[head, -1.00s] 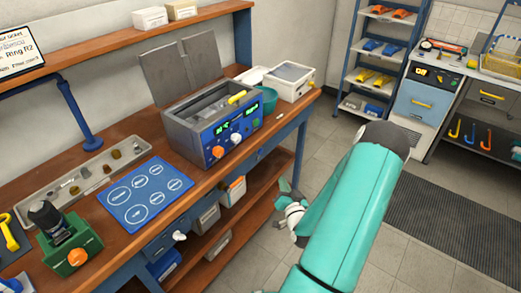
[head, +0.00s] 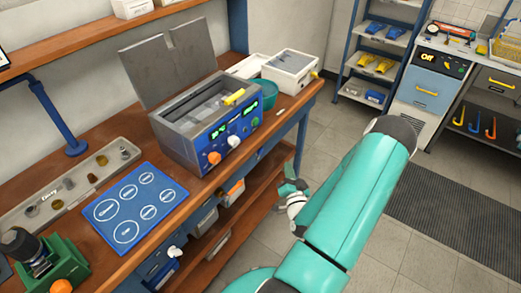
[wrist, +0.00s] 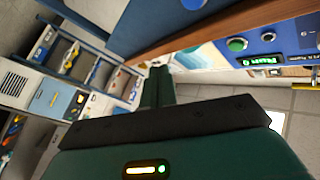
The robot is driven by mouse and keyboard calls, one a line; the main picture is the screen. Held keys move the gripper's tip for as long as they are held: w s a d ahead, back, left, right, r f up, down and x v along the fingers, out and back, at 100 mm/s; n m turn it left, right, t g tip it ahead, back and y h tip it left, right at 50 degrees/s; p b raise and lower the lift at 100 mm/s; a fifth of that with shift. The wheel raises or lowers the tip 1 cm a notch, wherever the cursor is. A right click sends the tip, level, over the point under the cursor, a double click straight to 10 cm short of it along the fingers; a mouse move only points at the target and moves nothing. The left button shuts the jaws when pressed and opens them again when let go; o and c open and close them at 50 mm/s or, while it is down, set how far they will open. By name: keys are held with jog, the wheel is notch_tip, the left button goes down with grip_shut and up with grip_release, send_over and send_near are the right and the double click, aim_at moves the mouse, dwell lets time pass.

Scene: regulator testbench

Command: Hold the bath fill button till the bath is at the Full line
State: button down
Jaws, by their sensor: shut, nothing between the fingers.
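The bath (head: 172,136) is a grey open-topped box with a blue front panel on the wooden bench. Its raised grey lid stands behind it. The panel carries an orange knob, a white knob, green displays and a green round button (head: 255,122). The green button also shows in the wrist view (wrist: 237,44), at the upper right. I cannot read the button labels or the water level. My gripper (head: 291,187) is shut and empty, in front of the bench and below the panel, apart from the button. Its dark fingers also show in the wrist view (wrist: 160,88).
A teal bowl (head: 267,94) and a white box (head: 291,72) stand right of the bath. A blue mat with circles (head: 134,207) and a parts tray (head: 35,208) lie to the left. Bins sit under the bench. The floor to the right is open.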

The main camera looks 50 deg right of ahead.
aim_at(260, 152)
jog(key=w, duration=0.8)
jog(key=shift+w+a, duration=0.35)
jog(key=shift+a, duration=0.05)
jog(key=shift+w, duration=0.1)
dwell(1.8)
jog(key=shift+w, duration=0.3)
jog(key=shift+w+a, duration=0.1)
jog(key=shift+w, duration=0.4)
dwell(4.1)
